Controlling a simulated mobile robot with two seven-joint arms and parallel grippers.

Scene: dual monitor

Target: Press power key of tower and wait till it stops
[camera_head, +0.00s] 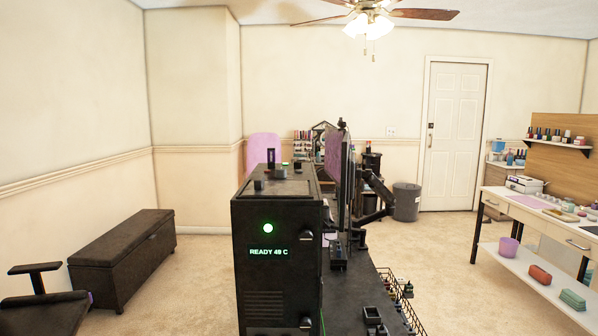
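The black computer tower (258,282) stands upright on the dark desk, close in front of me and near the middle of the view. Below that, a small display (268,252) reads "READY 49 C" in green letters. Small dark knobs sit on the tower's top and along its front's right edge. Neither of my grippers is in view.
The dark desk (352,300) runs back along the tower's right side, with a monitor (346,190) seen edge-on and a wire basket (402,300). A dark bench (125,257) and a partly visible chair (42,312) are at left. Open floor lies right of the desk.

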